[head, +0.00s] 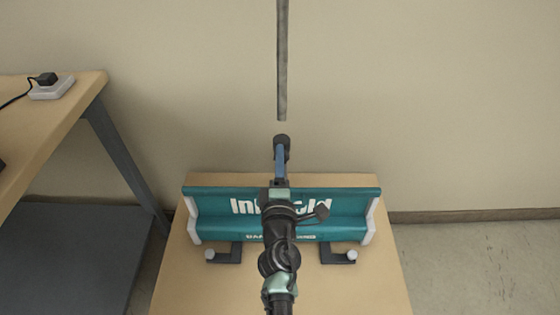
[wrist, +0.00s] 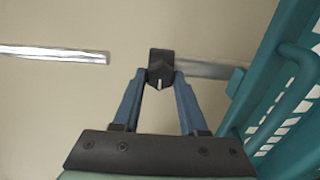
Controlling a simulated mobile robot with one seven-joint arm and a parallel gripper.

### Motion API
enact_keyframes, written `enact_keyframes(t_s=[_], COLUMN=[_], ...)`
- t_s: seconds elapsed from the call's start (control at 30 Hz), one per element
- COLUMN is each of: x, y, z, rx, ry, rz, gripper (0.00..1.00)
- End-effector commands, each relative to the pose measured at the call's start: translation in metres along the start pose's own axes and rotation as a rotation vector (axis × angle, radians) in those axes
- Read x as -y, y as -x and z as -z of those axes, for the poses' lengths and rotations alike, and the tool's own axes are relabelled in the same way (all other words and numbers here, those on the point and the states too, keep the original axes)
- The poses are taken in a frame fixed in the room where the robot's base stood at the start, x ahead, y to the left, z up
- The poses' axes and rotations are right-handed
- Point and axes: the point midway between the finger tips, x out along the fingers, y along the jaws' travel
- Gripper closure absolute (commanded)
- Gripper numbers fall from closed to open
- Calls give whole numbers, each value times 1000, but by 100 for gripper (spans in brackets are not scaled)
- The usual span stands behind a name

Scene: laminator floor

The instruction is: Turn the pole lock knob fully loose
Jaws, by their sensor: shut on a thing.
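The pole lock knob (wrist: 161,80) is a dark knob with a white pointer mark, seen in the wrist view between my fingertips. In the head view the dark knob piece (head: 282,141) stands above the teal machine, just under the lower end of the grey pole (head: 282,70). My gripper (wrist: 160,85) has blue fingers closed on the knob from both sides. In the wrist view one pole section (wrist: 205,68) runs right from behind the knob, and another section (wrist: 55,54) lies left of it, with a gap between. The pointer's turn relative to its stops cannot be told.
The teal laminator (head: 340,208) with white end caps stands on a wooden table (head: 370,285), partly hidden by my arm. A second table (head: 75,90) with a power plug and socket (head: 50,88) is at the left. The wall is close behind.

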Motion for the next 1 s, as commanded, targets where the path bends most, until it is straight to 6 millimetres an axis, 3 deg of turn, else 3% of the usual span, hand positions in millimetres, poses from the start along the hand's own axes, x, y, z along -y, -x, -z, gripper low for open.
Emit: enact_keyframes(t_s=[0.13, 0.17, 0.3, 0.67, 0.83, 1.0], x=[1, 1, 1, 0, 0, 0], y=[0, 0, 0, 4, 23, 55], z=[0, 0, 0, 0, 0, 0], rx=[1, 1, 1, 0, 0, 1], ry=[2, 2, 1, 0, -1, -1], rz=[2, 2, 2, 2, 3, 4], gripper=[100, 53, 30, 30, 30, 30])
